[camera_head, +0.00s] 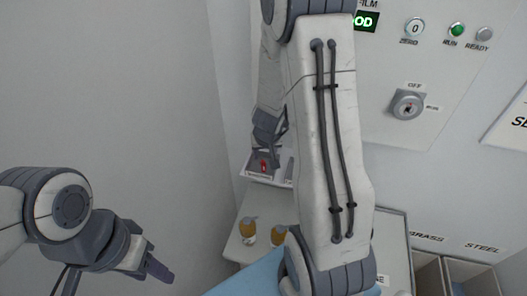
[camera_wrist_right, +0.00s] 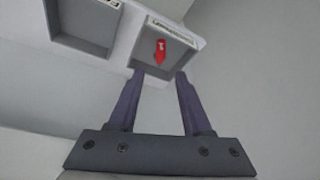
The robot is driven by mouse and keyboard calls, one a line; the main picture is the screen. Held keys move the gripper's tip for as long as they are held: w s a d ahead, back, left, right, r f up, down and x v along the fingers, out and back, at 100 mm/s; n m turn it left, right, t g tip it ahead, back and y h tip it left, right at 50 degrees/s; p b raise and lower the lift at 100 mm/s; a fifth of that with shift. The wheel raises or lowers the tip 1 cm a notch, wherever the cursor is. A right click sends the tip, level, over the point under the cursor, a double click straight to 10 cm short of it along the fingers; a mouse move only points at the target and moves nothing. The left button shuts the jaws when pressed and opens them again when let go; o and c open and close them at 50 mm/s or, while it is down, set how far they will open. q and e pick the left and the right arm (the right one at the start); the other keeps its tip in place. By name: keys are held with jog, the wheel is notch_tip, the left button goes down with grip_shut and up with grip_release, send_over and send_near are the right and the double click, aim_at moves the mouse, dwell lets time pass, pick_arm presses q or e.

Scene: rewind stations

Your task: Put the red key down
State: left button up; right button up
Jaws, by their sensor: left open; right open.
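The red key (camera_head: 263,165) lies in one compartment of a small white tray (camera_head: 262,179) on the wall at the centre left. In the right wrist view the red key (camera_wrist_right: 160,50) is in the right-hand, grey-floored compartment, just beyond my fingertips. My right gripper (camera_wrist_right: 158,76) is open, one finger on each side below the key, with nothing between them. In the head view my right gripper (camera_head: 266,150) is just above the tray, partly behind my arm. My left gripper (camera_head: 160,271) is open and empty at the lower left, away from the tray.
The tray's other compartment (camera_wrist_right: 82,25) looks empty. Two orange-brown containers (camera_head: 248,229) stand on a white surface below the tray. A panel with a rotary switch (camera_head: 407,105) and a green lamp is at the right. Bins marked brass and steel (camera_head: 470,265) are at the lower right.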

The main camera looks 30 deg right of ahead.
jog(key=s+a+r+n+y+p, duration=0.1)
jog(key=a+r+n, duration=0.15)
jog(key=a, duration=0.35)
jog(key=s+a+r+n+y, duration=0.1)
jog(key=a+r, duration=0.3)
jog(key=a, duration=0.2)
jog(key=s+a+r+n+y+p, duration=0.1)
jog(key=s+a+r+n+y, duration=0.15)
jog(key=a, duration=0.45)
pick_arm(q)
notch_tip(320, 180, up, 2)
jog(key=shift+r, duration=0.2)
pick_arm(e)
jog(key=s+a+r+n+g, duration=0.2)
jog(key=s+a+r+n, duration=0.1)
jog(key=s, duration=0.6)
jog(key=s+a+r+n+g+h, duration=0.1)
jog(key=s+a+r+n+g, duration=0.1)
jog(key=s, duration=0.7)
jog(key=a+r+n, duration=0.1)
jog(key=a+r, duration=0.1)
jog(key=a, duration=0.1)
jog(key=shift+s+n, duration=0.15)
jog(key=shift+n, duration=0.15)
pick_arm(q)
jog(key=shift+b, duration=0.3)
pick_arm(e)
jog(key=shift+h, duration=0.25)
